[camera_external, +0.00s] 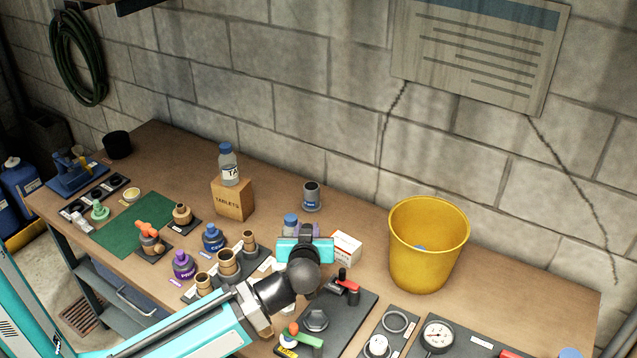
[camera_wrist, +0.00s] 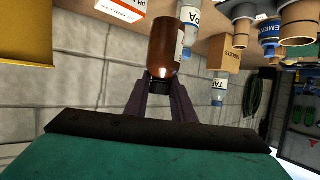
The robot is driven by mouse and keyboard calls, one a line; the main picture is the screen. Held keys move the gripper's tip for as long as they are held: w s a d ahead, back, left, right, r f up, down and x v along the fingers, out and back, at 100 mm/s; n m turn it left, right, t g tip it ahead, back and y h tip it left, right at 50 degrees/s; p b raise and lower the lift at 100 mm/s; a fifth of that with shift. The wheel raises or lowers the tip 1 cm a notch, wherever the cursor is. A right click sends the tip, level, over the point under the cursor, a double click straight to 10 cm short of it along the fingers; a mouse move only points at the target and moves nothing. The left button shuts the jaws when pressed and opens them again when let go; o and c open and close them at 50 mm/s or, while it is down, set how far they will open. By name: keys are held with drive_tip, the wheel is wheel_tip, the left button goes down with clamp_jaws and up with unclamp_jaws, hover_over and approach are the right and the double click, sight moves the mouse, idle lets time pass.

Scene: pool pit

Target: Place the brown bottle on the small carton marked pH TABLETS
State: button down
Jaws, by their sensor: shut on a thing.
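The brown bottle (camera_wrist: 165,48) shows in the wrist view with a dark cap and part of a white label. My gripper (camera_wrist: 160,78) is shut on it at the cap and neck. The wrist view is upside down, so the bottle is about upright. The small white and orange carton marked pH (camera_wrist: 120,9) is left of the bottle there, apart from it in the picture. In the external view this carton (camera_external: 346,247) stands on the bench just right of my gripper (camera_external: 306,235). The brown bottle is hidden there. Its height above the bench is unclear.
A blue-capped bottle (camera_external: 290,223) stands close beside my gripper. A brown TABLETS carton (camera_external: 233,200) bears another bottle (camera_external: 228,164). A grey cup (camera_external: 312,197) is behind, and a yellow bucket (camera_external: 428,245) is right of the white carton. A dark board with valves (camera_external: 316,320) lies in front.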

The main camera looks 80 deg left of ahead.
drive_tip(key=shift+w+a+r+p, duration=0.2)
drive_tip(key=shift+w+p, duration=0.15)
drive_tip(key=shift+p, duration=0.3)
drive_tip(key=w+a+f+p, duration=0.1)
drive_tip(key=w+a+p, duration=0.2)
drive_tip(key=w+a, duration=0.4)
drive_tip(key=w, duration=0.4)
drive_tip(key=shift+w+f, duration=0.2)
drive_tip(key=shift+f, duration=0.2)
drive_tip(key=shift+f+p, duration=0.85)
drive_tip(key=shift+f, duration=0.9)
drive_tip(key=shift+f, duration=0.15)
drive_tip(key=c, duration=1.5)
unclamp_jaws()
